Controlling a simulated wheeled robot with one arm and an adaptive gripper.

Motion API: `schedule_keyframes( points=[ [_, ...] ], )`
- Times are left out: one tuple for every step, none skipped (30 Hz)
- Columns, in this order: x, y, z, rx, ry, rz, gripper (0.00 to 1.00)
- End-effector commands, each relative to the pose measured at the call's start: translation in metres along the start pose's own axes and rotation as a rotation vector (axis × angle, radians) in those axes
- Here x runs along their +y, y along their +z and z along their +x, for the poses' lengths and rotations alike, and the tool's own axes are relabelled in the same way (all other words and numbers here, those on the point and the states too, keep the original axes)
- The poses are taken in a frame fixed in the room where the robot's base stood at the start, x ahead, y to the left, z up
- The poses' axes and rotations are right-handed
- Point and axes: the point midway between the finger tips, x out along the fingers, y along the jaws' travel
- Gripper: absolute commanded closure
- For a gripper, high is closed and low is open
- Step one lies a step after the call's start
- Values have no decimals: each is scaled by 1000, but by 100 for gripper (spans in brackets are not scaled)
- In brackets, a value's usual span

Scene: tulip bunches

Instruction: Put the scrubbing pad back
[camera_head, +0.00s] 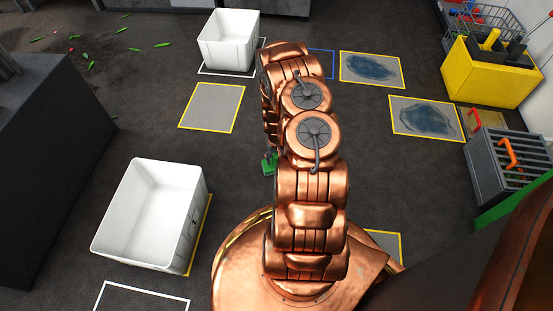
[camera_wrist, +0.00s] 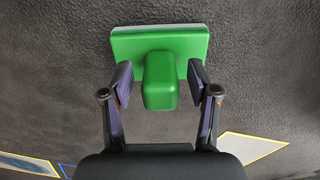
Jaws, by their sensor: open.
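The scrubbing pad (camera_wrist: 160,43) is a green block with a pale far edge and a stubby green handle (camera_wrist: 160,82) facing my wrist camera. My gripper (camera_wrist: 160,84) is open, with one finger on each side of the handle and visible gaps between. The fingertips are close to the pad's near edge; I cannot tell whether they touch it. In the head view a small green part of the pad (camera_head: 268,165) shows left of my copper arm, low over or on the dark floor. My arm hides the rest of it and most of my gripper.
White bins stand at left (camera_head: 125,240) and at the back (camera_head: 222,55). A yellow bin (camera_head: 490,82) with a wire basket and a slatted grey crate (camera_head: 485,165) with orange handles stand at right. Yellow-outlined floor squares include bluish stained ones (camera_head: 372,68). A dark block (camera_head: 50,150) borders the left.

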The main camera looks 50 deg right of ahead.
Motion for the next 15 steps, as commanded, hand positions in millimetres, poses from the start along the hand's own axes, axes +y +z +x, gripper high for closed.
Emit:
schedule_keyframes(
  points=[
    [-1,0,-15,1,0,-1,40],
    [0,-1,-21,2,1,-2,40],
    [-1,-1,-29,2,1,-2,40],
    [-1,-2,-36,4,0,-1,40],
    [0,-2,-42,5,0,-1,40],
    [0,-3,-50,6,1,-2,40],
    [0,-3,-56,6,1,-3,40],
    [0,-2,-61,6,1,-3,40],
    [0,-2,-67,5,1,-2,40],
    [0,-2,-72,5,1,-2,40],
    [0,-2,-76,4,0,-1,40],
    [0,-1,-82,4,0,-1,40],
    [0,-1,-85,4,1,-1,40],
    [0,-1,-89,4,1,-1,40],
    [0,-1,-92,4,1,-1,40]
  ],
)
